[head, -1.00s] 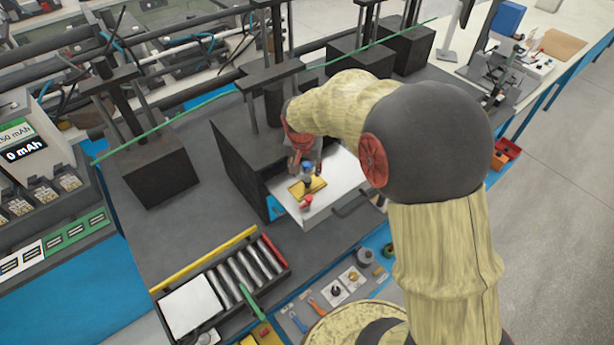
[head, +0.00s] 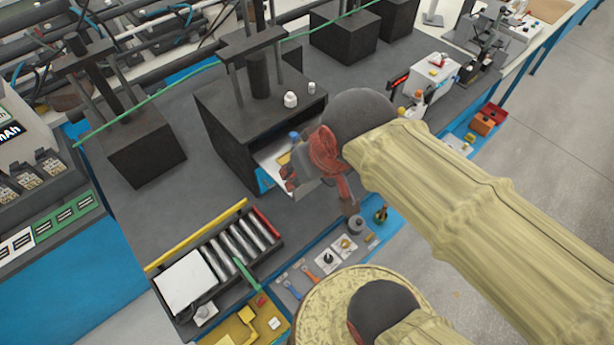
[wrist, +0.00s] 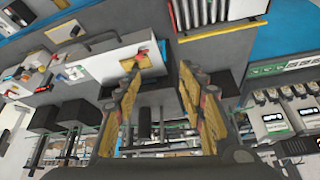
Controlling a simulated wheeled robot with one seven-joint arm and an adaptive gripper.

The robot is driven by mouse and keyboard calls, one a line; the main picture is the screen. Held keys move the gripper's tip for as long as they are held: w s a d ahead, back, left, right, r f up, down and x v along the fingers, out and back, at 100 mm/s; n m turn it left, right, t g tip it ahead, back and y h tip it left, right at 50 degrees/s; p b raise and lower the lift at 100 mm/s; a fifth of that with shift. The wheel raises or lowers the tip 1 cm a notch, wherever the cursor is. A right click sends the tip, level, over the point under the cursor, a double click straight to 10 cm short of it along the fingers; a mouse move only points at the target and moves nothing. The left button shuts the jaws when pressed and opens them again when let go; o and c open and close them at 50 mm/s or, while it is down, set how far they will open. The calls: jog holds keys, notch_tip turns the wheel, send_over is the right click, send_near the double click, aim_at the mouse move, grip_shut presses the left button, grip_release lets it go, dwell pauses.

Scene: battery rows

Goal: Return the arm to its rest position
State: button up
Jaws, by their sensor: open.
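My gripper (head: 308,187) hangs in front of the dark box with the pulled-out drawer in the head view, at the end of my yellow-sleeved arm. In the wrist view my gripper (wrist: 163,72) shows two yellow-padded fingers spread apart with nothing between them. The white drawer (head: 267,160) is partly hidden behind the gripper.
A battery tray (head: 211,258) with a row of silver cells lies at the front left. Dark press blocks (head: 146,155) stand along the bench. A white box (head: 432,78) stands at the back right. Tools lie on the blue front strip. Grey floor (head: 540,130) is clear at right.

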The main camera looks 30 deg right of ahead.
jog(key=shift+s+a+f+n, duration=0.1)
jog(key=shift+s+a+n, duration=0.05)
jog(key=shift+s, duration=0.25)
jog(key=shift+s+a+n, duration=0.1)
jog(key=shift+s+n, duration=0.05)
jog(key=shift+s, duration=0.2)
notch_tip(320, 180, down, 21)
jog(key=b, duration=2.1)
jog(key=shift+c, duration=0.3)
